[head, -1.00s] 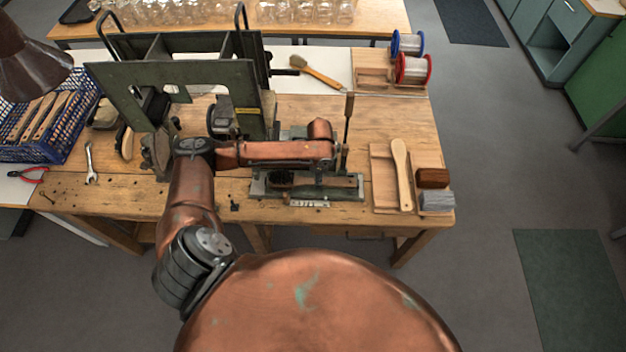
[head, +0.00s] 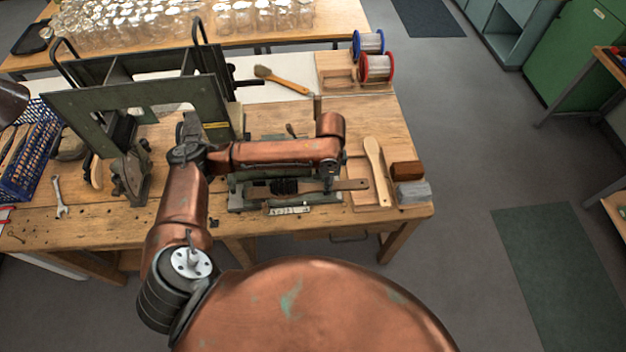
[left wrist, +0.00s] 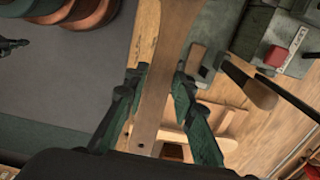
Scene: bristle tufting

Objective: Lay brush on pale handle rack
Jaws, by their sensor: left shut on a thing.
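My left gripper (head: 328,184) is shut on the wooden handle of a brush (head: 352,184), close to the handle end. The brush lies level across the front of the tufting machine, its dark bristle part (head: 284,187) to the left and its handle end to the right. In the left wrist view the brush (left wrist: 160,90) runs up between the gripper fingers (left wrist: 158,100), a small hole near its end. The pale handle rack (head: 361,197) is right of the gripper, with a pale wooden handle (head: 376,168) lying on it. My right gripper is not in view.
The green tufting machine (head: 243,207) stands just left of the rack. A brown block (head: 406,169) and a grey block (head: 411,192) sit right of the rack. Wire spools (head: 375,68) and a loose brush (head: 283,79) are behind. The bench top behind the rack is clear.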

